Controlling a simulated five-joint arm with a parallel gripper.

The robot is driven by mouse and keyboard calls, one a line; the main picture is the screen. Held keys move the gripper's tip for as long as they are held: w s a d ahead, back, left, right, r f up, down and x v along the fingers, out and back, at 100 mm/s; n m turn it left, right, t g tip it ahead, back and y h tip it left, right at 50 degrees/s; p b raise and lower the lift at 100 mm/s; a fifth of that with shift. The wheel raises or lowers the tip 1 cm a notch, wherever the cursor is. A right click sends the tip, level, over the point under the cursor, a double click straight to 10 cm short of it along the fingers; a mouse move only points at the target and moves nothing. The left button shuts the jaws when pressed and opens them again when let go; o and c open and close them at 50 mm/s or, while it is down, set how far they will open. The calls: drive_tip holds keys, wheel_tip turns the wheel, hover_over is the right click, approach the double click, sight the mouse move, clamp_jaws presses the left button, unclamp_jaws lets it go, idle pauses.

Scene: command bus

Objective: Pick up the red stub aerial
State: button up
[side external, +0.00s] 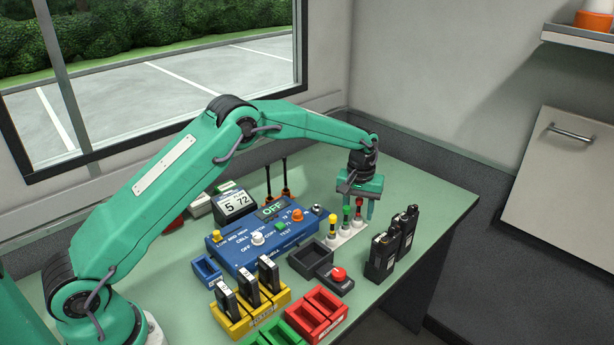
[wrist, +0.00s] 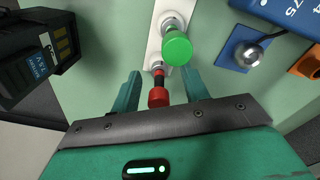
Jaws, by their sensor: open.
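The red stub aerial (side external: 359,203) stands at the right end of a white holder (side external: 347,236), beside a green aerial (side external: 346,212) and a yellow aerial (side external: 332,221). My gripper (side external: 359,214) is over that end of the holder, pointing down. In the wrist view the red aerial (wrist: 158,92) shows between my two open fingers (wrist: 162,80), with space on both sides and no visible contact. The green aerial (wrist: 177,48) stands just beyond it.
Black radios (side external: 392,245) stand right of the holder. A blue panel with knobs (side external: 262,243) lies left. A black tray (side external: 311,258), red button (side external: 338,274), yellow rack (side external: 250,311) and red rack (side external: 318,314) are nearer the front. The table behind the gripper is clear.

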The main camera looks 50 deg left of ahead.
sight(359, 199)
drive_tip(key=shift+c, duration=0.5)
clamp_jaws()
drive_tip(key=shift+r, duration=0.1)
drive_tip(key=shift+r, duration=0.45)
wheel_tip(359, 199, up, 3)
drive_tip(key=shift+r, duration=0.1)
drive_tip(key=s+d+r, duration=0.6)
drive_tip(key=d, duration=0.3)
drive_tip(key=shift+s+d+r, duration=0.3)
drive_tip(key=shift+s+r, duration=0.05)
drive_tip(key=shift+r, duration=0.05)
